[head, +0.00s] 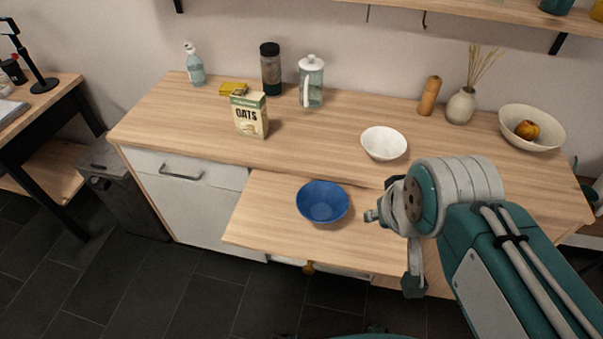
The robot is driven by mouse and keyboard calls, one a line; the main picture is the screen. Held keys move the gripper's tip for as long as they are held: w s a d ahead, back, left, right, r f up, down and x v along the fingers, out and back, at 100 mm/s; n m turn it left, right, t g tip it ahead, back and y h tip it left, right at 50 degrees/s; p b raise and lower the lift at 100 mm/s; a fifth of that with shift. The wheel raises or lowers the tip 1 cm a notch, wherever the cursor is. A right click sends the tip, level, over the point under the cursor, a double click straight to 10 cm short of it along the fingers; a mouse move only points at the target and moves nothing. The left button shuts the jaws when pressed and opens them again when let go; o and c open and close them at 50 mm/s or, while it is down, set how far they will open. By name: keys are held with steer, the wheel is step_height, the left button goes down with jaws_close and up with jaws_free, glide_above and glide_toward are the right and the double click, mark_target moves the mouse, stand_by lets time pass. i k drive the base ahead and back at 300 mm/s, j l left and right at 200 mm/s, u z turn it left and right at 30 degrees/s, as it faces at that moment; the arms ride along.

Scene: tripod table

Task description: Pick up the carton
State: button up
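The carton (251,116) is a pale box with a green top and the word OATS on its front. It stands upright on the wooden counter (325,150), left of the middle. My arm comes in from the lower right. The end of my arm, with my gripper (384,209), is right of the blue bowl and well apart from the carton.
A blue bowl (322,202) sits on the lower pull-out board (262,222), and a white bowl (384,143) on the counter. A yellow sponge (232,88), spray bottle (195,66), dark jar (270,70) and glass pitcher (311,82) stand behind the carton.

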mark_target(249, 107)
steer(key=i+j, duration=0.1)
steer(key=j, duration=0.3)
steer(key=i+j+z, duration=0.1)
steer(key=j, duration=0.3)
steer(key=i+j, duration=0.2)
steer(key=j, duration=0.15)
steer(key=i+j+z, duration=0.1)
steer(key=j, duration=0.25)
steer(key=i, duration=0.1)
